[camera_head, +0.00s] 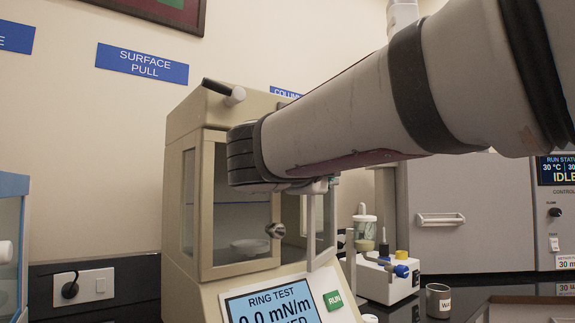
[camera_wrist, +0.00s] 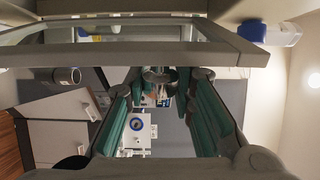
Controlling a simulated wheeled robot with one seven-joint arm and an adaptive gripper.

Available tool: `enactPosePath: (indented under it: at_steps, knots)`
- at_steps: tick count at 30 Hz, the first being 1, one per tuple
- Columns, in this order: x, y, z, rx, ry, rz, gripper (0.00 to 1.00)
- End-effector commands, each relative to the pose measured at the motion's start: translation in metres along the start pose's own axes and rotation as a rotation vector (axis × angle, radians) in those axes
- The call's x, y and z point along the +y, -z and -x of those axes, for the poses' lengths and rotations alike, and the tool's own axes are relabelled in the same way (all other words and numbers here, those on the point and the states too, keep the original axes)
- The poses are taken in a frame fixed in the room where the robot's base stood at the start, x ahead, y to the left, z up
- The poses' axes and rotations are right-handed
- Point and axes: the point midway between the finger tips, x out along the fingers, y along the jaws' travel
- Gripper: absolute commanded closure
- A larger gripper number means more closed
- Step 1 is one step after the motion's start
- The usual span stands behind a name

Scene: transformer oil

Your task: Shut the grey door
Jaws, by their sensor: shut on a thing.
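A light grey door panel (camera_head: 455,190) with a white bar handle (camera_head: 440,219) is at the right in the head view. It looks flush with its housing. A narrow grey-framed glass leaf (camera_head: 311,235) stands at an angle at the beige ring-test cabinet (camera_head: 180,275). My gripper (camera_wrist: 165,82) has teal-lined fingers closed around a round dark metal knob (camera_wrist: 158,74) in the wrist view. My arm hides the gripper in the head view. I cannot tell which panel the held knob belongs to.
The cabinet's front has another silver knob (camera_head: 275,230) and a white dish (camera_head: 250,246) behind glass. A frame bar (camera_wrist: 150,53) crosses the wrist view close to my gripper.

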Motion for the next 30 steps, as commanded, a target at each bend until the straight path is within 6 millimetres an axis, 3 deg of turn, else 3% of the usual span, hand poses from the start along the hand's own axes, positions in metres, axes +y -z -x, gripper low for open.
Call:
enactPosePath:
  at_steps: [20,21,24,30]
  knots:
    - [0.0015,0.0003,-0.0023,0.062,-0.003,0.001,1.00]
    - [0.0015,0.0003,-0.0023,0.061,-0.003,0.001,0.75]
    - [0.0013,0.0003,-0.0022,0.061,-0.002,0.001,0.56]
    - [0.0007,0.0000,-0.0017,0.060,-0.001,0.000,0.56]
